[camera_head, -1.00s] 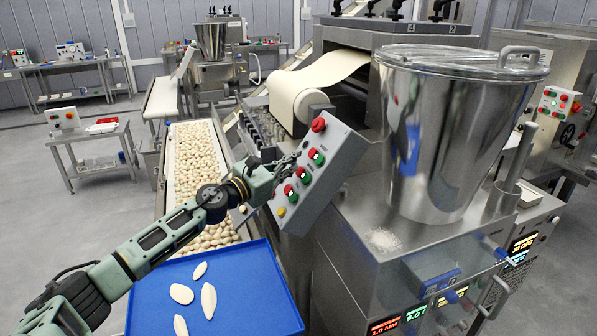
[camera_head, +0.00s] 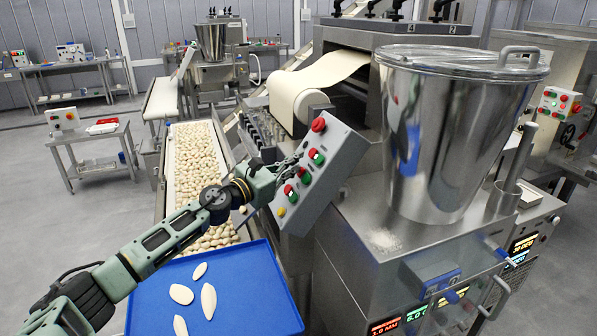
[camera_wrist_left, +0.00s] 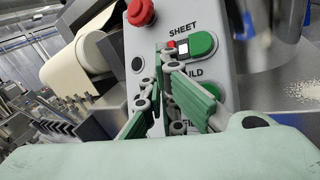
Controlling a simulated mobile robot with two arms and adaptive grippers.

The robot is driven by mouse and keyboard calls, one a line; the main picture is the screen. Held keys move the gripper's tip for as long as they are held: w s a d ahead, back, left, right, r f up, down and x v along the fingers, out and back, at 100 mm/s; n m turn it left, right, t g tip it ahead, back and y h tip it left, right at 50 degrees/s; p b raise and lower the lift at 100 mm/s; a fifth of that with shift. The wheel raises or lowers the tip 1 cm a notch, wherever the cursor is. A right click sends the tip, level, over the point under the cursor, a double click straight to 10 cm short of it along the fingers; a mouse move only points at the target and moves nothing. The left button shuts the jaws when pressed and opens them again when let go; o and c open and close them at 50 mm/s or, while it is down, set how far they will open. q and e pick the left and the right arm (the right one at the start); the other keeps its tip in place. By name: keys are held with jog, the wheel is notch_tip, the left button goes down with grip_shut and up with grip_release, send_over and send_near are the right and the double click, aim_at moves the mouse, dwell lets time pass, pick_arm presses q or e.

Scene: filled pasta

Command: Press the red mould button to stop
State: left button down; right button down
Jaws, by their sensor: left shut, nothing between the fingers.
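The grey slanted control panel (camera_head: 330,176) has a red knob (camera_head: 318,125) on top and red and green button pairs below. In the left wrist view, the top pair is marked SHEET and a partly covered label below ends in "LD". The red button of the middle pair (camera_head: 301,171) shows in the head view; in the wrist view my fingers cover that area. My left gripper (camera_head: 294,160) is shut and empty, at the panel's left side. Its fingertips also show in the left wrist view (camera_wrist_left: 168,58), just below the SHEET red button. I cannot tell whether they touch.
A blue tray (camera_head: 250,285) with several pasta pieces lies below my left arm. A conveyor (camera_head: 215,140) of filled pasta runs behind it. A steel hopper (camera_head: 445,140) stands right of the panel, and a dough sheet (camera_head: 325,75) runs behind it.

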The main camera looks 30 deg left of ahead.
pick_arm(q)
jog(key=shift+s+a+r, duration=0.4)
jog(key=shift+s+r, duration=0.05)
jog(key=shift+s, duration=0.05)
jog(key=shift+s+a+r, duration=1.3)
jog(key=shift+s+r, duration=0.15)
jog(key=shift+s, duration=0.05)
